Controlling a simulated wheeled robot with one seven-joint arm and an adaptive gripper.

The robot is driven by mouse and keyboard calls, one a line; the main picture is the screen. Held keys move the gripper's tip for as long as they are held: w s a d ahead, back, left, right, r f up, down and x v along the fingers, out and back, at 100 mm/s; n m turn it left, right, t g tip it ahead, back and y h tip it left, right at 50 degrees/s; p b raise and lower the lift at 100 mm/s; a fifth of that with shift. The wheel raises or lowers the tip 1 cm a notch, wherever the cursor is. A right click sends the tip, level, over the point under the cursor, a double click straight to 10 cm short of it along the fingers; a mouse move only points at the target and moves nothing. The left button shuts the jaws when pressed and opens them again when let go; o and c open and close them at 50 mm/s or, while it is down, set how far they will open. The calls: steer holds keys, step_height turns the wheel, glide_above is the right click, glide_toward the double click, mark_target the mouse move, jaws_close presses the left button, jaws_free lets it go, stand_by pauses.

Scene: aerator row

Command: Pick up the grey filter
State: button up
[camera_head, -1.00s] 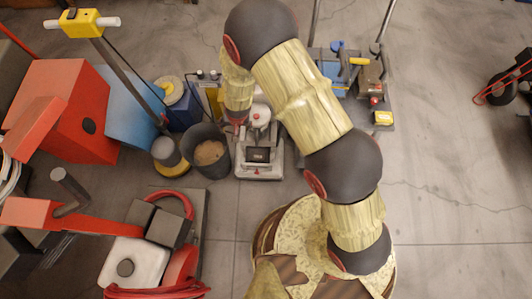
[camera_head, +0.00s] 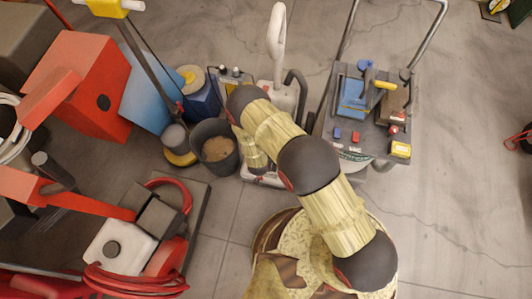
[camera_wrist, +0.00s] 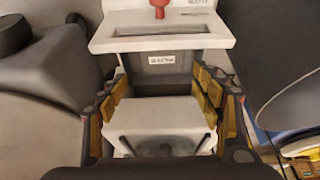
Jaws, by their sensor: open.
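A dark grey box with a small white label, which looks like the grey filter (camera_wrist: 165,66), sits in the recess of a white machine (camera_wrist: 150,38) with a red knob, in the wrist view. My gripper (camera_wrist: 163,88) is open, its yellow-padded fingers to the left and right in front of the grey box. A pale block (camera_wrist: 160,122) shows low between the fingers; I cannot tell whether the fingers touch anything. In the head view, the white machine (camera_head: 284,94) is partly covered by my arm, and the filter and most of my gripper are hidden.
A dark bucket (camera_head: 228,160) with brown contents stands close left of the machine. A grey cart (camera_head: 330,120) with tools stands close right. Red equipment (camera_head: 165,255) lies at the lower left. The floor (camera_head: 460,220) at the right is clear.

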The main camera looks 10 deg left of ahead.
steer(key=b+x, duration=0.1)
steer(key=x, duration=0.1)
steer(key=b+x, duration=0.1)
steer(key=x, duration=0.1)
steer(key=b+x, duration=0.1)
steer(key=x, duration=0.1)
steer(key=shift+s+a+f, duration=0.15)
steer(key=shift+a+f, duration=0.05)
steer(key=shift+f, duration=0.3)
steer(key=shift+r, duration=0.1)
steer(key=shift+c, duration=0.8)
steer(key=c, duration=0.7)
